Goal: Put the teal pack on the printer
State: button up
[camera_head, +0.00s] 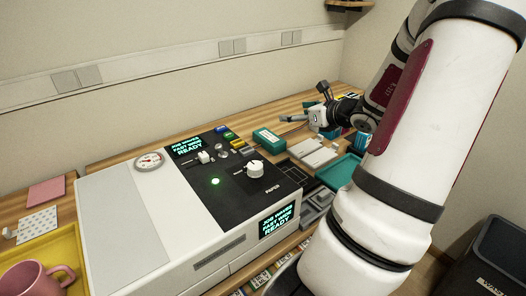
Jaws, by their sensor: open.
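The printer (125,215) is a large white machine with a black control panel, a dial, buttons and screens reading "READY". A small teal box with a pale label, which looks like the teal pack (268,139), rests on the wooden counter just beyond the printer's far right corner. My gripper (303,103) is open, with its fingers spread, to the right of and beyond the teal pack. It appears apart from the pack and empty. My arm hides part of the counter at right.
A teal tray (340,171), a pale grey flat item (315,154) and dark trays crowd the counter right of the printer. A pink mug (38,280) stands on a yellow tray (68,245) at left. A dark bin (500,255) is at lower right. The printer's white left top is clear.

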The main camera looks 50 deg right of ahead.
jog(key=b, duration=0.8)
send_near(266, 134)
jog(key=b+x, duration=0.2)
jog(key=x, duration=0.4)
jog(key=shift+w+a+b, duration=0.15)
jog(key=shift+a+b, duration=0.05)
jog(key=shift+b, duration=0.15)
jog(key=x, duration=0.2)
jog(key=b+x, duration=0.1)
jog(key=x, duration=0.2)
jog(key=shift+d+b, duration=0.25)
jog(key=shift+b, duration=0.05)
jog(key=c, duration=1.6)
jog(key=shift+c, duration=0.2)
